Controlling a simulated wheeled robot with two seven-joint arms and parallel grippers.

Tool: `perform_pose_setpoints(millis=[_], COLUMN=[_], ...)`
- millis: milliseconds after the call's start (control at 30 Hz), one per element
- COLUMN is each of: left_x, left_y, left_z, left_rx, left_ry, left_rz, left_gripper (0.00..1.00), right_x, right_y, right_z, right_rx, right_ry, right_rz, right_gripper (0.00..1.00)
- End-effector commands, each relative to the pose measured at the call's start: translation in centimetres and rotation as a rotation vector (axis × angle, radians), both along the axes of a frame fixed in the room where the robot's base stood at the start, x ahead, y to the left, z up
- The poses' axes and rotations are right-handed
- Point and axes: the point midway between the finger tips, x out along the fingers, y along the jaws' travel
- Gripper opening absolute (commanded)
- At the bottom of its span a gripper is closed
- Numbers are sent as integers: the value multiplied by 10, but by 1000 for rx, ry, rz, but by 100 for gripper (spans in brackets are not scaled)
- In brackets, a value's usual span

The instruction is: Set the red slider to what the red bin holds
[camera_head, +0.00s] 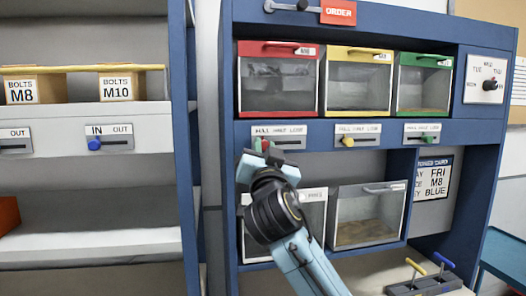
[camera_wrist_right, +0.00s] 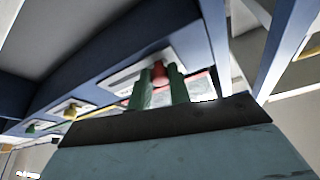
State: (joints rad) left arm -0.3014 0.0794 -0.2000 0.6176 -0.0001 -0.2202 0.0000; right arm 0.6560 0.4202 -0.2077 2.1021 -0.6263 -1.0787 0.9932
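The red bin (camera_head: 278,98) is at the upper left of the blue cabinet, with a red frame and a clear front. Dark grey contents show behind it, reaching high up the front. Below it is a slider plate (camera_head: 290,130) marked FULL HALF LOW. The red slider knob (camera_head: 265,144) is at the plate's left part, by FULL. My right gripper (camera_head: 262,146) is at this knob. In the right wrist view its green fingers (camera_wrist_right: 161,88) stand on both sides of the red knob (camera_wrist_right: 159,72), which fills the gap between them. My left gripper is not in view.
A yellow bin (camera_head: 358,85) and a green bin (camera_head: 424,88) stand to the right, each with a slider below. Two more clear bins sit on the shelf beneath, one partly behind my right arm. A dial (camera_head: 489,85) is at the far right.

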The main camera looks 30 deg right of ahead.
Motion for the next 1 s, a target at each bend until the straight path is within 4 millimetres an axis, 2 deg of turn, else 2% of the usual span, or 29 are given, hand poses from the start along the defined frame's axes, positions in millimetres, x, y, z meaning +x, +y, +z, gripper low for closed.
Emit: perform_pose_setpoints(millis=[33,167,200,567,667,1000], left_x=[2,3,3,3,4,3], left_y=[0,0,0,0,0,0], left_z=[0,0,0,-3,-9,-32], left_rx=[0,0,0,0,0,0], left_ry=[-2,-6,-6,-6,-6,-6], left_rz=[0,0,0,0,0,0], left_gripper=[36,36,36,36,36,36], right_x=[1,1,1,-5,-16,-77], right_y=[3,3,3,6,13,48], right_z=[0,0,0,-4,-11,-39], right_rx=[-2,-1,-1,0,2,4], right_ry=[0,1,1,0,-2,-1], right_rz=[6,6,6,8,10,11], right_gripper=[23,40,42,42,42,42])
